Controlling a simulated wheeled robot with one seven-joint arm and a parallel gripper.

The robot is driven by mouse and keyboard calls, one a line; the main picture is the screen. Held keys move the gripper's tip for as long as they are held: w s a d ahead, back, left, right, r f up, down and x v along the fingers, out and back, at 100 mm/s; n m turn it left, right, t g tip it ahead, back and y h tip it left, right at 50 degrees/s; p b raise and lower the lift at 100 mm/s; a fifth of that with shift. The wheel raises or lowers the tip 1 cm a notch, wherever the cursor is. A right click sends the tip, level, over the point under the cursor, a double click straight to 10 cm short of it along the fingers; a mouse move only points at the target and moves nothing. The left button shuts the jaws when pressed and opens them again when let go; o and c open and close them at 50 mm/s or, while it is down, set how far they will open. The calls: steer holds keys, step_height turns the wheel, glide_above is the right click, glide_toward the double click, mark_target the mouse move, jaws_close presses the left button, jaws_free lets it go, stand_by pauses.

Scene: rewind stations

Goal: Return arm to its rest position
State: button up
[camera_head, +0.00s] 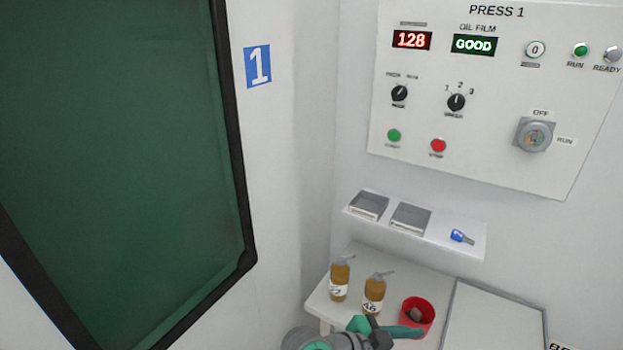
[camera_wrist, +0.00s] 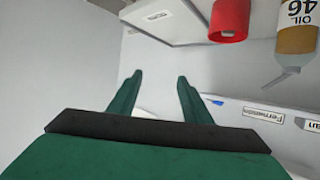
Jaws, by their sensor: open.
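My gripper (camera_head: 388,330) shows at the bottom of the head view, low in front of the small white table and close to the red cup. In the wrist view my gripper (camera_wrist: 160,76) has two green fingers spread apart with nothing between them. The red cup (camera_head: 427,312) holds something small and brownish; it also shows at the top of the wrist view (camera_wrist: 229,20). Two amber oil bottles (camera_head: 340,281) and (camera_head: 374,293) stand left of the cup. The bottle labelled 46 appears upside down at the wrist view's upper right (camera_wrist: 297,38). Most of my arm is hidden.
The table (camera_head: 400,270) stands below a white wall shelf (camera_head: 450,247) bearing two grey blocks and a blue key (camera_head: 462,237). The PRESS 1 panel (camera_head: 485,85) is above, reading 128 and GOOD. A dark green window (camera_head: 110,140) fills the left.

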steer(key=s+a+f+n+t+y, duration=0.35)
steer(key=a+f+n, duration=0.3)
steer(key=f, duration=0.25)
steer(key=s+a+f+n+t+y, duration=0.3)
steer(key=a+f+n+t+y, duration=0.25)
steer(key=f, duration=0.45)
steer(key=s+a+n+t+y, duration=0.1)
steer(key=s+a+n+y, duration=0.25)
steer(key=s+a, duration=0.55)
steer(key=s+r+t, duration=0.2)
steer(key=s+r, duration=0.3)
steer(key=s, duration=0.6)
steer(key=shift+a+r+y, duration=0.25)
steer(key=shift+a+y, duration=0.1)
steer(key=shift+a, duration=0.05)
